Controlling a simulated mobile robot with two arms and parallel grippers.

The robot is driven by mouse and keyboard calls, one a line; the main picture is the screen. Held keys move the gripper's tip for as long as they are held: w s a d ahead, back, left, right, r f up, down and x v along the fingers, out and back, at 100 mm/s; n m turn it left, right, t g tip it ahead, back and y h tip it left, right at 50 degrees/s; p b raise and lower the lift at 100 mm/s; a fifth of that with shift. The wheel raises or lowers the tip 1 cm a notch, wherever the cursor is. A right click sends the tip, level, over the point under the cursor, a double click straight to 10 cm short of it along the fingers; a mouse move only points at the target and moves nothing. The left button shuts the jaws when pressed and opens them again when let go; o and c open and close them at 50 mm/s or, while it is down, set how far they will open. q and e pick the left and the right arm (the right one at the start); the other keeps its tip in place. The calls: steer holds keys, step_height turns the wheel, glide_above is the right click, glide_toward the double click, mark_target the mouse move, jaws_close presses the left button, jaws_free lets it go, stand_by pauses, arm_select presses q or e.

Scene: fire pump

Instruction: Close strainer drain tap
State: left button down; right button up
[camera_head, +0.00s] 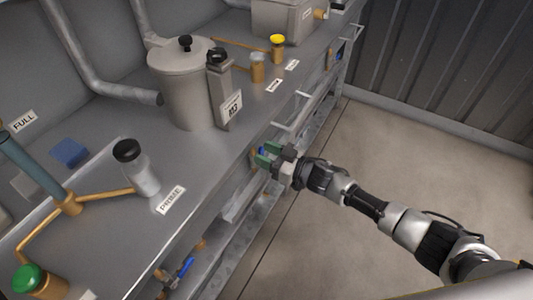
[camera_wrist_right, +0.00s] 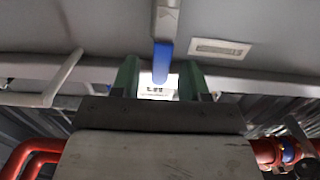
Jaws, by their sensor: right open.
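A tap lever with a blue grip (camera_wrist_right: 162,62) hangs from a grey metal stem in the right wrist view. In the head view a small bit of blue (camera_head: 262,151) shows at the bench's front edge, mostly hidden by my right gripper (camera_head: 264,155). In the wrist view the green fingers of this gripper (camera_wrist_right: 160,80) are apart, one on each side of the blue grip. I cannot tell whether they touch it. The tap's body and any outlet are hidden. My left gripper is not in view.
A grey pot (camera_head: 185,85) with a black knob stands on the bench above my right gripper. Another blue-handled tap (camera_head: 185,268) sits lower left under the bench edge. A rail (camera_head: 295,112) juts from the front. The floor (camera_head: 400,150) to the right is clear.

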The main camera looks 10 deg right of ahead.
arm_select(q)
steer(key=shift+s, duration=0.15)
arm_select(e)
steer(key=shift+c, duration=0.3)
jaws_close()
